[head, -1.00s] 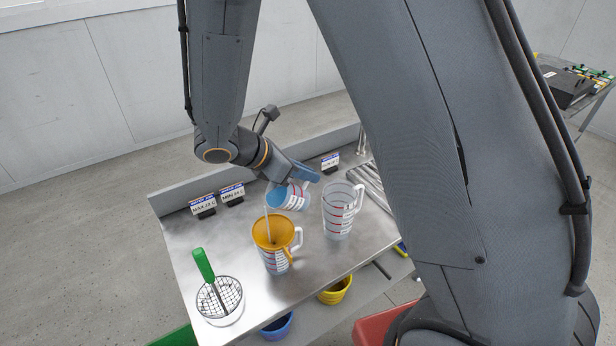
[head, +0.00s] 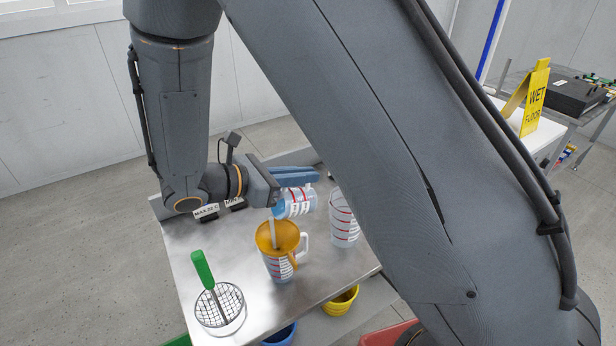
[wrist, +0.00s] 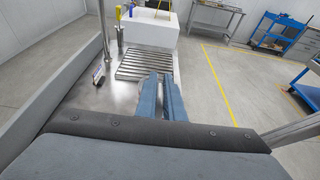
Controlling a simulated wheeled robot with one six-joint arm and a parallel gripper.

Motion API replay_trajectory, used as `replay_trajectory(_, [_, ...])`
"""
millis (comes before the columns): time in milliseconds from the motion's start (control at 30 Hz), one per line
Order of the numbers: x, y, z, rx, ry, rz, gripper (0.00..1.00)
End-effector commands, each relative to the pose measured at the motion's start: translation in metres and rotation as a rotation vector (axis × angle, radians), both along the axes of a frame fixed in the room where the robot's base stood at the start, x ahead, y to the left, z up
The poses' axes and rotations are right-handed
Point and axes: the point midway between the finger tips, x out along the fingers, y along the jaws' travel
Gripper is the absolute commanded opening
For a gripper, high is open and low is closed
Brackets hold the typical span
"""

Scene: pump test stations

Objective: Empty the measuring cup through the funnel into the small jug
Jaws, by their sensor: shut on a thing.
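My gripper (head: 300,177) is shut on the measuring cup (head: 297,203), a small clear cup with red marks and a bluish tint. The cup is tipped almost onto its side, mouth to the left. A thin pale stream runs from its lip into the orange funnel (head: 289,236). The funnel sits in the mouth of the small jug (head: 281,269), a clear upright jug with its handle on the right.
A larger clear jug (head: 344,222) stands just right of the cup. Small label signs (head: 206,212) stand at the back. Blue and yellow buckets (head: 341,301) sit below.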

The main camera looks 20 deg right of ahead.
Motion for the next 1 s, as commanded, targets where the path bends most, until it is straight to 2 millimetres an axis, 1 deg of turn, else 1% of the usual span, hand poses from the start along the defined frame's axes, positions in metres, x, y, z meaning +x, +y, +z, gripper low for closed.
replay_trajectory(100, [-0.001,0.005,0.0,-0.062,-0.017,0.002,0.0])
replay_trajectory(900, [-0.01,0.035,0.018,-0.357,-0.102,0.001,0.0])
replay_trajectory(1000, [-0.01,0.037,0.02,-0.374,-0.108,0.0,0.0])
